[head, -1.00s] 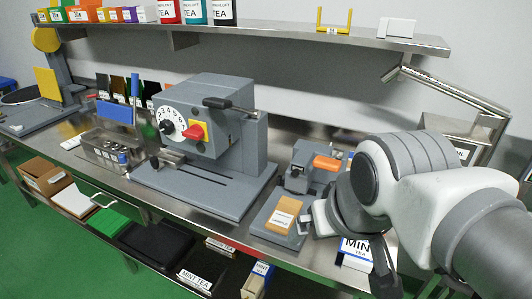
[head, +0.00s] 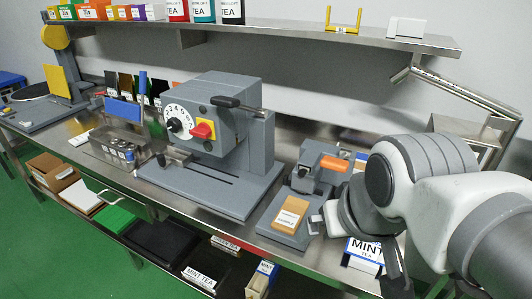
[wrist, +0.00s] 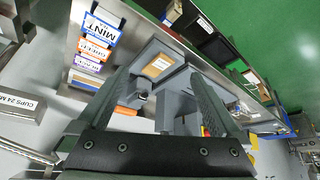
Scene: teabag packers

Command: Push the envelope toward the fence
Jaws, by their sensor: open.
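The envelope (head: 292,213) is a flat tan packet with a white label, lying on the grey base plate (head: 274,229) of a small device with an orange handle (head: 333,164). In the wrist view the envelope (wrist: 158,66) lies between the lines of my two fingers. My gripper (wrist: 163,82) is open and empty. In the head view a pale finger is close to the right side of the plate; I cannot tell whether it touches the envelope. I cannot clearly make out which part is the fence; a low grey block (head: 304,180) stands behind the envelope.
A large grey machine (head: 225,120) with a dial and red knob stands left of the device. A steel shelf (head: 280,34) with tea boxes runs behind. Colored boxes (wrist: 95,50) show at left in the wrist view.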

